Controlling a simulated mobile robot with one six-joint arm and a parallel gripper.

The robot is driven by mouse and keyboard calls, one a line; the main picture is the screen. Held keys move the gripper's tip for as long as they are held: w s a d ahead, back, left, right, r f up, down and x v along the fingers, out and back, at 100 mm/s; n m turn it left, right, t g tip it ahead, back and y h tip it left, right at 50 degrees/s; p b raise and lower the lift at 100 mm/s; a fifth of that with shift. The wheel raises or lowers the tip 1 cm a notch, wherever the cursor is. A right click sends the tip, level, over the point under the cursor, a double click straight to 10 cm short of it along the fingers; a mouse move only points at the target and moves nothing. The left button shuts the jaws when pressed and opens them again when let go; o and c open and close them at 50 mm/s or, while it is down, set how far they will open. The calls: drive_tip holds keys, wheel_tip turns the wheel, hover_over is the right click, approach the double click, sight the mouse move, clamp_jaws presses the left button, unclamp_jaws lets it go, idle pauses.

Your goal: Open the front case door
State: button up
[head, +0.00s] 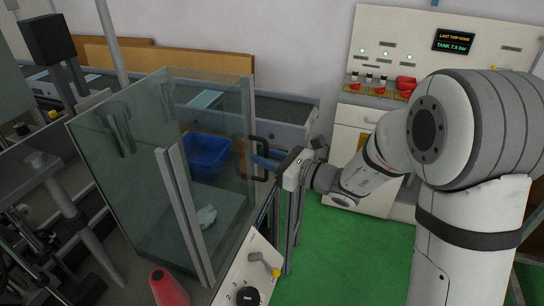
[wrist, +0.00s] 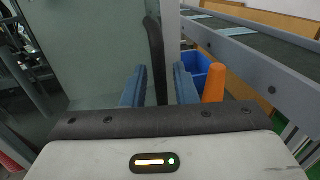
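The glass case (head: 120,190) stands left of centre in the head view, with clear panes and grey posts. A black bar handle (head: 259,150) is on its right side, beside a grey post. In the wrist view the dark handle (wrist: 156,50) runs upright, with glass to its left and the post to its right. My gripper (head: 266,163) is at the handle. In the wrist view my gripper (wrist: 160,92) has its two blue fingers apart, and the handle's lower part shows between them. Contact cannot be told. Whether the door is fully shut is unclear.
A blue bin (head: 206,155) shows through the glass. A control panel with a lever (head: 262,258) stands below my gripper. An orange post (wrist: 214,83) is right of my fingers. Green floor (head: 345,260) lies open to the right.

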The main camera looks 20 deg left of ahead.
drive_tip(key=shift+c, duration=0.5)
clamp_jaws()
